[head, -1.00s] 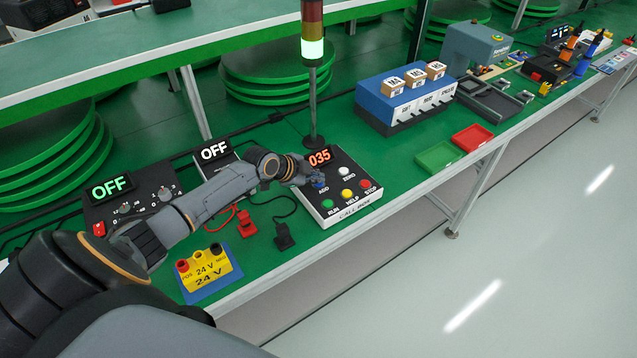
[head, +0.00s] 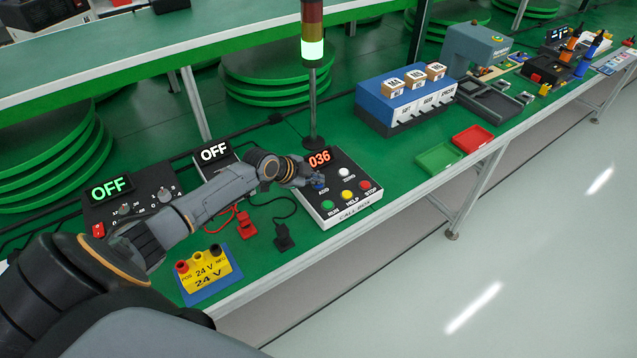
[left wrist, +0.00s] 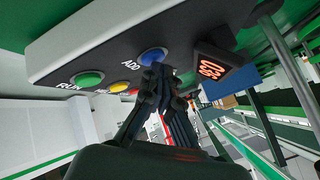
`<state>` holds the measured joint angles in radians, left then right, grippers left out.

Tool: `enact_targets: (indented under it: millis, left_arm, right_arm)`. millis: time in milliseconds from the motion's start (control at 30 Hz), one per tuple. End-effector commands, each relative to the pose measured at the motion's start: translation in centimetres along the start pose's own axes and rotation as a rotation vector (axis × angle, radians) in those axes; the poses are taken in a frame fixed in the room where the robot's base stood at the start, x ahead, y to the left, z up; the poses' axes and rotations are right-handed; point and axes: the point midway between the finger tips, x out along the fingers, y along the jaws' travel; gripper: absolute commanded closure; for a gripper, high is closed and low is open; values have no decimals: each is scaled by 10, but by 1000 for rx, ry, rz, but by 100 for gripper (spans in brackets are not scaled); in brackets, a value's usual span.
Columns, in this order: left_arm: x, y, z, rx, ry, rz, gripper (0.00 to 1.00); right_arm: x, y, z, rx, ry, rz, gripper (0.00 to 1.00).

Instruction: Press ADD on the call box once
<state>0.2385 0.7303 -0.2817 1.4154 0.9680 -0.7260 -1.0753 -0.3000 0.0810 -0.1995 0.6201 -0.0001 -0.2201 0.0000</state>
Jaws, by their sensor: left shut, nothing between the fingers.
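The call box (head: 338,210) is a white-sided box with a dark top near the bench's front edge. Its display (head: 319,158) reads 036 in red-orange. The blue ADD button (head: 320,188) is partly hidden by my left gripper (head: 318,181) in the head view. In the left wrist view the blue ADD button (left wrist: 153,56) is right at the fingertips of my shut left gripper (left wrist: 158,72); I cannot tell whether they touch it. The gripper holds nothing. Green RUN, yellow HELP, red STOP and white ZERO buttons are also on the box. My right gripper is not in view.
A light post (head: 312,100) with its lowest section lit stands behind the call box. A yellow 24 V block (head: 205,268) and red and black plugs lie to the left. A blue machine (head: 400,105) and green and red trays (head: 440,157) are to the right.

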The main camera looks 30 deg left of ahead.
Motion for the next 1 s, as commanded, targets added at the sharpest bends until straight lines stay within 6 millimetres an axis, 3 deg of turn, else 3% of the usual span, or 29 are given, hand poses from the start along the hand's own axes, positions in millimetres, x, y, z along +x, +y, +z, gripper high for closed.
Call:
enact_targets:
  millis: [567, 1000]
  left_arm:
    - [-10, -7, -7, 0, 1, -1, 100]
    - [-39, -29, -28, 1, 1, -1, 100]
  right_arm:
    - [-10, 0, -1, 0, 0, 0, 60]
    - [-44, 0, -4, 0, 0, -1, 60]
